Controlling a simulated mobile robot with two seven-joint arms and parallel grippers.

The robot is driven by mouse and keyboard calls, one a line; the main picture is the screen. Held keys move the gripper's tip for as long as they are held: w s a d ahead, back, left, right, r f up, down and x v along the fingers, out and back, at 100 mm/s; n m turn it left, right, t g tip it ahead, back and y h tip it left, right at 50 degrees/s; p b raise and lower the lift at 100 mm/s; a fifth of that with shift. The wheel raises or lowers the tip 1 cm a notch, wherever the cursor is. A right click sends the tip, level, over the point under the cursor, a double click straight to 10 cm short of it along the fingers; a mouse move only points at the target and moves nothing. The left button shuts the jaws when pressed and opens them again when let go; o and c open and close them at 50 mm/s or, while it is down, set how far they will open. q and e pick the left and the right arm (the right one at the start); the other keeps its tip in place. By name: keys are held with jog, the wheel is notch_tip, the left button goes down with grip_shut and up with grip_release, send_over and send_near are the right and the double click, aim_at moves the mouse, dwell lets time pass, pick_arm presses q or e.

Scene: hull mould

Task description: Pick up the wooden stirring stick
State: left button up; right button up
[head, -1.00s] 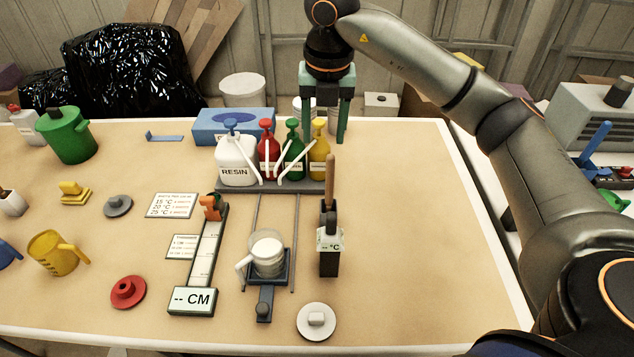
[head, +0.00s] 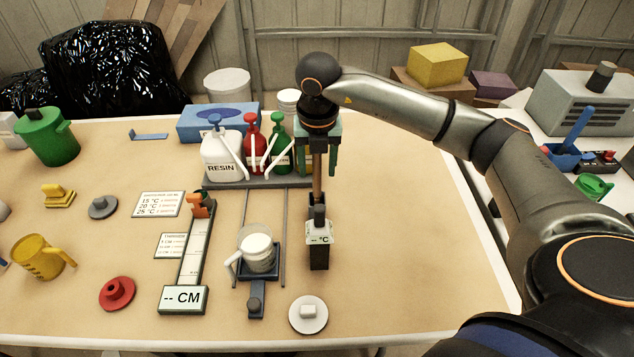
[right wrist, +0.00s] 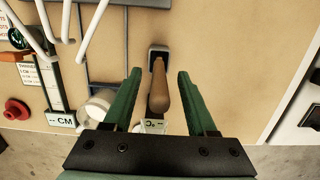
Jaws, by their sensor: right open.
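The wooden stirring stick (head: 317,183) stands upright in the dark holder with the °C label (head: 319,240), right of the cup stand. Its upper end is hidden behind my right gripper in the head view. My right gripper (head: 318,172) points down over the stick with its green fingers spread. In the right wrist view the stick's rounded end (right wrist: 160,93) lies between the two open fingers (right wrist: 158,80), with gaps on both sides. I see no contact. My left gripper is not in either view.
Pump bottles, RESIN (head: 221,158), red (head: 250,148) and green (head: 279,148), stand on a rack just left of my gripper. A cup of white liquid (head: 257,252) is left of the holder. A white lid (head: 308,314) lies in front. The table's right side is clear.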

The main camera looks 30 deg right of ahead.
jog(key=shift+f, duration=0.3)
jog(key=shift+c, duration=0.4)
grip_shut()
